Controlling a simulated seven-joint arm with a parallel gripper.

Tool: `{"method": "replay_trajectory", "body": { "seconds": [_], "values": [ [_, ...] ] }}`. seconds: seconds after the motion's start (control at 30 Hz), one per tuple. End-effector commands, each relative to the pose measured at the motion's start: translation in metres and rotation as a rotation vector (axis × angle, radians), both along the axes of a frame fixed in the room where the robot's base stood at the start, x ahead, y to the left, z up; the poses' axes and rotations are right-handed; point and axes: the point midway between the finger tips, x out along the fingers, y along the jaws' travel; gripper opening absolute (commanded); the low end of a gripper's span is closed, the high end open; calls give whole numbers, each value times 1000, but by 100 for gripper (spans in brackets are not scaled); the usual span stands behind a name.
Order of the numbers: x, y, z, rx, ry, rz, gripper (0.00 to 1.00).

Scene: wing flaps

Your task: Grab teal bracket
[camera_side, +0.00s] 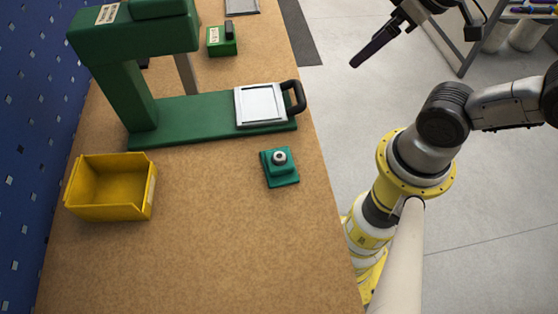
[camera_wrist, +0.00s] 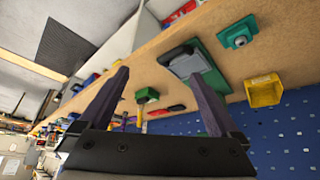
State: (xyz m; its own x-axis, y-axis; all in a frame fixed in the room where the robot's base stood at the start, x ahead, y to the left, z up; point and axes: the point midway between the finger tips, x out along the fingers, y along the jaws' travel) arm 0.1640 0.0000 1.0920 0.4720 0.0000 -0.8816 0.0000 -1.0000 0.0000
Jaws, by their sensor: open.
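The teal bracket (camera_side: 280,168) sits on the brown workbench, right of the yellow bin and in front of the green press. It has a square base and a raised block with a round grey metal piece on top. It also shows in the wrist view (camera_wrist: 238,34) at the upper right, apart from my fingers. My gripper (camera_side: 372,45) is in the air over the floor, beyond the bench's right edge and well away from the bracket. In the wrist view my two dark fingers (camera_wrist: 160,82) are spread with nothing between them.
A yellow bin (camera_side: 101,208) stands left of the bracket. A green press (camera_side: 140,100) stands behind, with a light plate (camera_side: 260,104) and black handle (camera_side: 295,97) on its base. A small green box (camera_side: 222,41) is farther back. The bench's front is clear.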

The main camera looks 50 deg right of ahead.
Motion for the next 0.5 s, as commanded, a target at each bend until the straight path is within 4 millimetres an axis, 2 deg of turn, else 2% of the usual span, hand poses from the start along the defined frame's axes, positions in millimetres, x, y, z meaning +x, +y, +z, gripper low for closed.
{"method": "replay_trajectory", "body": {
  "seconds": [0.17,0.27,0.37,0.5],
  "values": [
    [0,0,0,-27,2,50,98],
    [-1,0,1,-90,8,170,98],
    [2,0,9,-187,8,353,98],
    [16,7,19,-326,40,683,98]
  ]
}}
